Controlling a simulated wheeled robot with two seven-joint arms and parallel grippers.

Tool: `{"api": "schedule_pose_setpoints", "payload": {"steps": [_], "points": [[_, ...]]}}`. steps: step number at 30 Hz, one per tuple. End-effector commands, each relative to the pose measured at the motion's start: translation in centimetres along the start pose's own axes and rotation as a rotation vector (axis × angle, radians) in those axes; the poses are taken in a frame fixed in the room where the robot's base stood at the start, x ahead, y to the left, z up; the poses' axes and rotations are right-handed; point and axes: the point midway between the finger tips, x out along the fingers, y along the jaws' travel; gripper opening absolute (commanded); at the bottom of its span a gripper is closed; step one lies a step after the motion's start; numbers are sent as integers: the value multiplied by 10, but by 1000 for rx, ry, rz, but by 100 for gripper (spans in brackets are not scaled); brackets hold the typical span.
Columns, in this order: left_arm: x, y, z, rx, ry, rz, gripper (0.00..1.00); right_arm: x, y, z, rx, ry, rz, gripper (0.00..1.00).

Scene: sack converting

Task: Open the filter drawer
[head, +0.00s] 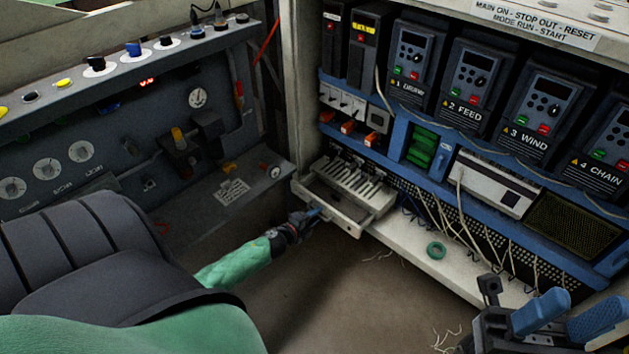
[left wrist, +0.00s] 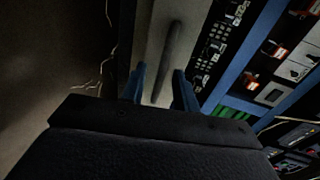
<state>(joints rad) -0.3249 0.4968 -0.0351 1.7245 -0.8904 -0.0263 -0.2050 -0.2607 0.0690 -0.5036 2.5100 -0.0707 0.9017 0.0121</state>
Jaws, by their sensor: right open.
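The filter drawer (head: 340,213) is a pale shallow tray low in the cabinet at centre. It stands out from the cabinet front, and its slotted inside shows from above. My left gripper (head: 314,214), on the green-sleeved arm, is at the drawer's front. In the left wrist view, a dark bar handle (left wrist: 173,45) runs between the blue fingers of my left gripper (left wrist: 159,88). The fingers look apart, with a small gap on each side of the bar. My right gripper (head: 568,316) is open and empty at the lower right, away from the drawer.
Drive units (head: 478,85) line the cabinet above a blue rail. A grey control panel (head: 110,150) stands at left. The floor before the drawer is mostly clear.

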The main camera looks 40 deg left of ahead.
Motion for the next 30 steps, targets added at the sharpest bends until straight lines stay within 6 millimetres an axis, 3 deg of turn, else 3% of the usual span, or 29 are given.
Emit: {"api": "schedule_pose_setpoints", "payload": {"steps": [7,21,30], "points": [[-12,0,0,-2,0,1,30,4,0,0,1,4,1,41],[-70,0,0,-1,0,1,30,19,3,-3,10,29,18,41],[-78,0,0,0,0,0,30,19,4,-3,10,27,24,41]]}}
